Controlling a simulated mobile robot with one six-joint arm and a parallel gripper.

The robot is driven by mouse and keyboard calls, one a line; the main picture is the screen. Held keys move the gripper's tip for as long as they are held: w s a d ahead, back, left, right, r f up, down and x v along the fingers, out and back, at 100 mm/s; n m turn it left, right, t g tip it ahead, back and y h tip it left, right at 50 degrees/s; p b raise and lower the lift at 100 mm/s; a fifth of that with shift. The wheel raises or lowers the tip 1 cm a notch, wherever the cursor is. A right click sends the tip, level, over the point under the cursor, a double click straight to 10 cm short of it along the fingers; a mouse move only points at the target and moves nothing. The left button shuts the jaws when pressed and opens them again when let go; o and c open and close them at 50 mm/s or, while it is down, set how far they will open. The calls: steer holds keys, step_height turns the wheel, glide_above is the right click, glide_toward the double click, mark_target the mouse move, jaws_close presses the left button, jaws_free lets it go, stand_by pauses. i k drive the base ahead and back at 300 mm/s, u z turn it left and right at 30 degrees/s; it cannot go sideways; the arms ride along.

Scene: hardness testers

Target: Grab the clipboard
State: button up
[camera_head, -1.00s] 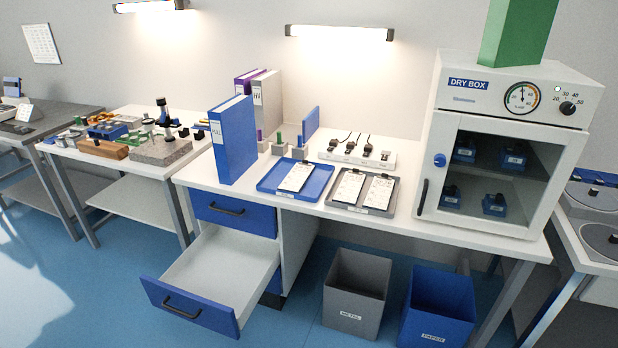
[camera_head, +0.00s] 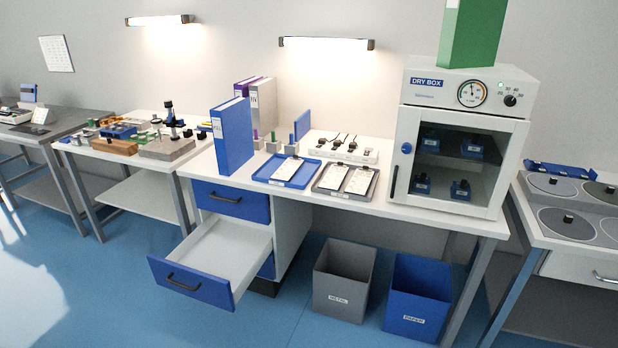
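No thing in view can be told for certain as the clipboard. The likeliest are flat white sheets with small dark clips at the top. One white sheet (camera_head: 287,169) lies in a blue tray (camera_head: 262,173) on the middle table. Two more, a left sheet (camera_head: 333,177) and a right sheet (camera_head: 359,181), lie side by side in a dark grey tray (camera_head: 346,184). Their backing is too small to make out. My gripper is not in view.
A blue binder (camera_head: 234,138) stands left of the trays, and the dry box (camera_head: 458,140) stands right. The lower drawer (camera_head: 215,262) sticks out open. A grey bin (camera_head: 343,282) and a blue bin (camera_head: 416,300) stand below. Blue floor (camera_head: 110,290) is clear at front left.

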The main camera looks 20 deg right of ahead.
mark_target(291, 167)
steer(key=u, duration=0.05)
steer(key=k, duration=0.25)
steer(key=z, duration=0.15)
steer(key=i, duration=1)
steer(key=z, duration=1.15)
steer(key=k, duration=0.1)
steer(key=u, duration=2.8)
